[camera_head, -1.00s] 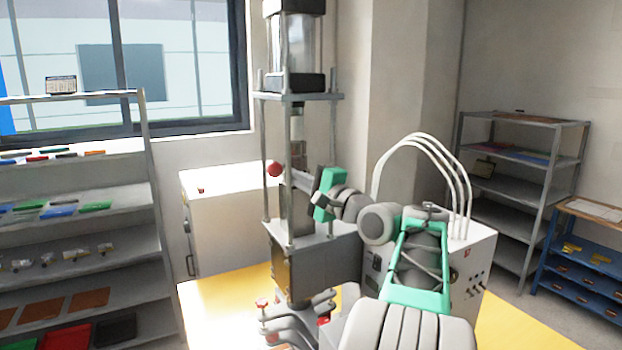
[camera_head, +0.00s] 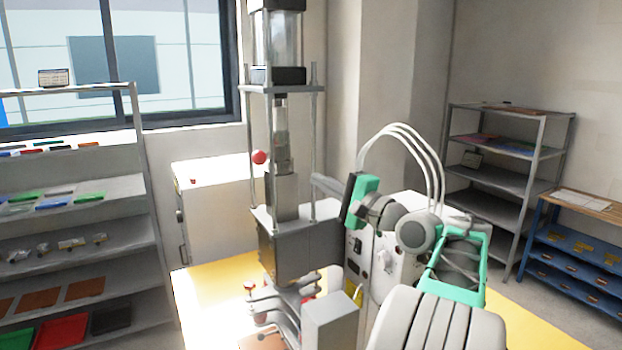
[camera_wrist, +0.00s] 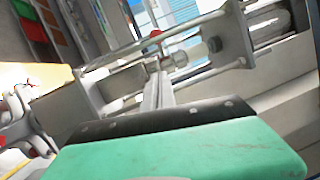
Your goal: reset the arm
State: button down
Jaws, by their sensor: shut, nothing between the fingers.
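My gripper (camera_head: 326,186) is in the middle of the head view, in front of a tall press (camera_head: 283,190) with thin steel columns and a red ball knob (camera_head: 259,157). Its grey fingers are shut and empty, pointing left toward the press column. In the wrist view my gripper (camera_wrist: 160,72) shows as a narrow closed finger pair beyond the green and black body. The press frame (camera_wrist: 110,85) lies slanted behind it in that view. Whether the fingertips touch the press cannot be told.
The press stands on a yellow table (camera_head: 205,290), with a white control box (camera_head: 400,245) and white hoses on the right. Shelves with coloured plates (camera_head: 75,190) stand left, a white cabinet (camera_head: 215,205) behind, a grey rack (camera_head: 510,175) and blue rack (camera_head: 580,255) right.

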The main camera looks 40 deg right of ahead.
jog(key=s+d+f+n+g+h, duration=0.2)
jog(key=d+f+n+g, duration=0.15)
jog(key=f, duration=0.65)
jog(key=s+d+f+n+g+h, duration=0.1)
jog(key=s+d+f+n+g, duration=0.2)
jog(key=f, duration=0.7)
jog(key=s+a+f+n+g, duration=0.1)
jog(key=s+a+f+g, duration=0.1)
jog(key=s+f+g, duration=0.75)
jog(key=s+a+f+n+g, duration=0.1)
jog(key=s+a+f, duration=0.3)
jog(key=a, duration=0.3)
jog(key=s+a+f+n+g, duration=0.1)
jog(key=s+a+f, duration=0.25)
jog(key=a, duration=0.35)
jog(key=w+a+r+n+t, duration=0.1)
jog(key=w+a+r+n, duration=0.1)
jog(key=a, duration=0.5)
jog(key=w+a+r+n+t, duration=0.1)
jog(key=w+a+r+n, duration=0.1)
jog(key=a, duration=0.5)
jog(key=w+a+r+n+t, duration=0.1)
jog(key=w+a+r+n, duration=0.1)
jog(key=a, duration=0.6)
jog(key=shift+r+n, duration=0.7)
jog(key=shift+n, duration=0.55)
